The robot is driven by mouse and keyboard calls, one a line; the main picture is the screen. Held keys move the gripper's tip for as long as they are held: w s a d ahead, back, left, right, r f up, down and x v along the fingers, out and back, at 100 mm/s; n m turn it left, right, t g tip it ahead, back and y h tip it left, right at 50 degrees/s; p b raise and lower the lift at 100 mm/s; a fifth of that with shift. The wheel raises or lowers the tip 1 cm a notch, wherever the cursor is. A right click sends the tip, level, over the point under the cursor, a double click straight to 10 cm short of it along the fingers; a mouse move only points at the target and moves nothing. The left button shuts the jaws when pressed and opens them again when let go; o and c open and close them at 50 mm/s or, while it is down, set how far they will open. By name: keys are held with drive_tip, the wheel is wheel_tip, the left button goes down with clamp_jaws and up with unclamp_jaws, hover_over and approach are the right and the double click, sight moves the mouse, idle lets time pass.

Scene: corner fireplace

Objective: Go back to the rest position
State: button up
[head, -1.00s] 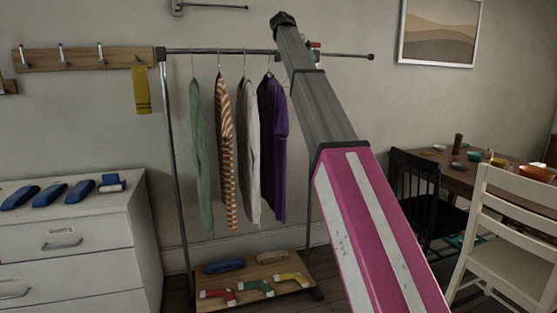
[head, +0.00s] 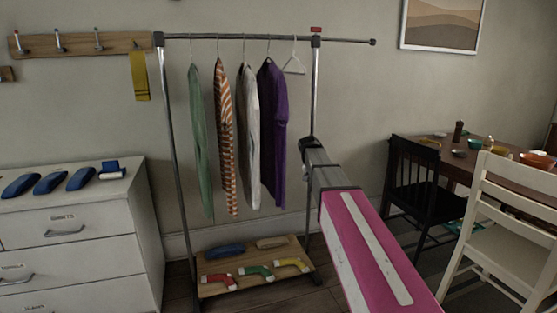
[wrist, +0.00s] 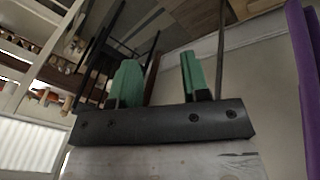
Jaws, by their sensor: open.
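My gripper (wrist: 160,78) shows in the wrist view with its two green fingers spread apart and nothing between them. In the head view my grey and pink arm rises from the lower right, and its far end is beside the rack's right post, right of the purple garment (head: 274,130). The fingers cannot be made out there. The purple garment also shows at the right edge of the wrist view (wrist: 303,70), apart from the fingers.
A clothes rail (head: 230,37) bears several garments and an empty white hanger (head: 294,65). A low shelf (head: 225,287) holds shoes and socks. A white dresser (head: 75,260) stands left. A black chair (head: 402,180), white chair (head: 500,200) and dining table (head: 455,167) stand right.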

drive_tip(key=s+d+f+n+g+y, duration=0.1)
drive_tip(key=s+f+n+y, duration=0.2)
drive_tip(key=s+f, duration=2.2)
drive_tip(key=shift+s+d+f+n+g+y, duration=0.2)
drive_tip(key=shift+s+d+n+g+y, duration=0.15)
drive_tip(key=shift+s, duration=0.9)
